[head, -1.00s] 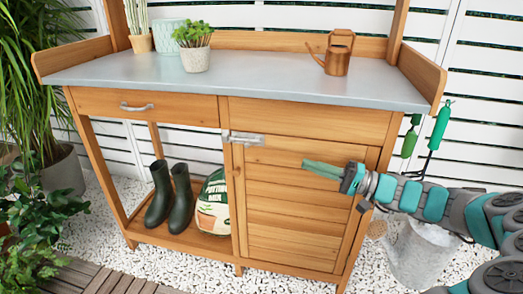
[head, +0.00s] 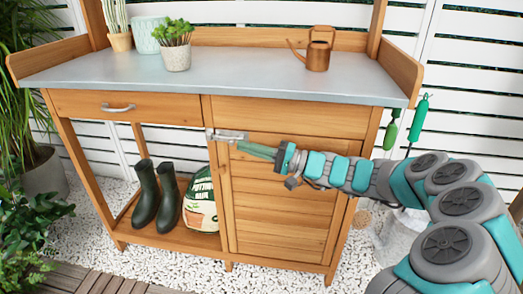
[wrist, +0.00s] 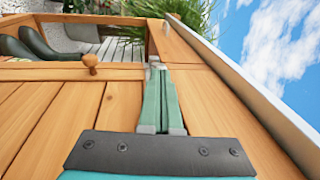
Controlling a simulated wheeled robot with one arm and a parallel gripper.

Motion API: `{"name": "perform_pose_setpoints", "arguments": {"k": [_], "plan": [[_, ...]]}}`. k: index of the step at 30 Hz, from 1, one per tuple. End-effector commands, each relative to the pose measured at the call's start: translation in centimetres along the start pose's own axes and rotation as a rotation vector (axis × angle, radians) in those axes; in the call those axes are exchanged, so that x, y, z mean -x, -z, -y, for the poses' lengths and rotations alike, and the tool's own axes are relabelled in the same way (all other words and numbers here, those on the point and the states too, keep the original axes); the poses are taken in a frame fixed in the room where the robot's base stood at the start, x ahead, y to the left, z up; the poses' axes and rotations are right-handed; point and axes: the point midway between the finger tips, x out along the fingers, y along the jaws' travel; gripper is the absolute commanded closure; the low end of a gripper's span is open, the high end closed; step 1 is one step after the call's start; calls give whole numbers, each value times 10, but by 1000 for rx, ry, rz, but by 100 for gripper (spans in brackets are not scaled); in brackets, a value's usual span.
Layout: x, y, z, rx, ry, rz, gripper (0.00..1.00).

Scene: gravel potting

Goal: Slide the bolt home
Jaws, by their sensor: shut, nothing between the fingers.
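The silver bolt (head: 226,136) sits at the top left corner of the slatted cabinet door (head: 280,205), across the upright beside it. In the wrist view the bolt (wrist: 154,61) is a small grey piece just beyond my fingertips, mostly hidden by them. My gripper (head: 246,148) has green fingers, shut with nothing between them, pointing left along the top of the door. Its tips are at or just by the bolt's right end; I cannot tell whether they touch. The wrist view also shows the shut fingers (wrist: 162,75). How far the bolt is across is unclear.
The metal worktop (head: 230,78) overhangs just above the bolt. It holds potted plants (head: 176,57) and a copper watering can (head: 317,54). A drawer handle (head: 118,107) is to the left. A wooden knob (wrist: 90,62) stands out near my fingers. Boots (head: 158,190) stand on the lower shelf.

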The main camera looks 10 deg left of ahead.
Motion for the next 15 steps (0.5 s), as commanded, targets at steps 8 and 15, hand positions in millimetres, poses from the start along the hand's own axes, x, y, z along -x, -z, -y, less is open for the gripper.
{"name": "perform_pose_setpoints", "arguments": {"k": [8,15], "plan": [[-6,0,0,1,1,0,100],[-7,0,-1,1,1,1,100]]}}
